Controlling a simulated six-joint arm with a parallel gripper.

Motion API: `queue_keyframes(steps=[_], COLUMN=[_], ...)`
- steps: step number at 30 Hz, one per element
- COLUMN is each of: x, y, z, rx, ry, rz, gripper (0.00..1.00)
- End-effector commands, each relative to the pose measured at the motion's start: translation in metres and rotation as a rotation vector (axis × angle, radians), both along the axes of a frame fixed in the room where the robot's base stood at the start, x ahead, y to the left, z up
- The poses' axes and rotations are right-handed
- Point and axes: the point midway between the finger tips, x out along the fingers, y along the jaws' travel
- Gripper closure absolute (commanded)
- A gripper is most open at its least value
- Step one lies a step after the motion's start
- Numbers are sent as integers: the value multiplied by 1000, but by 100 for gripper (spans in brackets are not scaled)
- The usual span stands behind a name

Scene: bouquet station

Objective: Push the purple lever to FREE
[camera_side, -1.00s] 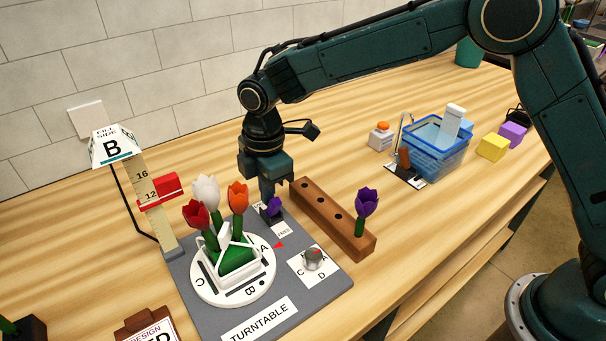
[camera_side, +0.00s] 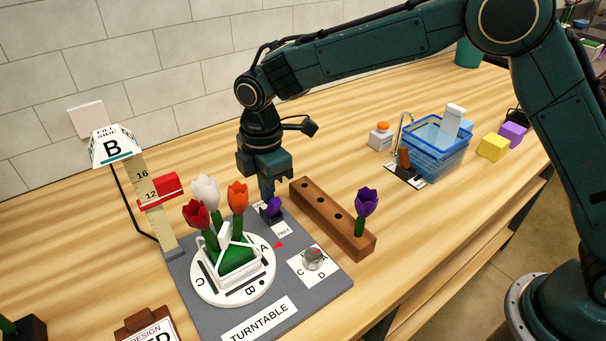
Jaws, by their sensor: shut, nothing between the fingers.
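The purple lever (camera_side: 273,206) stands on a small dark base at the back right of the grey turntable board (camera_side: 325,291). A white FREE label (camera_side: 283,230) lies just in front of the lever. My gripper (camera_side: 268,197) is shut and points down right at the lever, just behind and left of its purple top. I cannot tell whether the fingers touch it. The white turntable disc (camera_side: 206,289) carries a white holder with red, white and orange tulips, and its letters A, B and C show.
A wooden block with holes (camera_side: 316,203) holding a purple tulip (camera_side: 367,202) stands close right of the lever. A grey knob (camera_side: 313,258) is in front. A height gauge (camera_side: 148,190) with a red slider stands left. A blue basket (camera_side: 437,150) stands farther right.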

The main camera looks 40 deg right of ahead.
Motion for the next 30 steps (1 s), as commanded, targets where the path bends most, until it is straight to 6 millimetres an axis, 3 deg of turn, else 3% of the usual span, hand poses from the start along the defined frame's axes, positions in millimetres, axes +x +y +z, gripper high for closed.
queue_keyframes(steps=[30], x=[0], y=[-1], z=[50], rx=[-2], ry=[2], rz=[-1], gripper=[100])
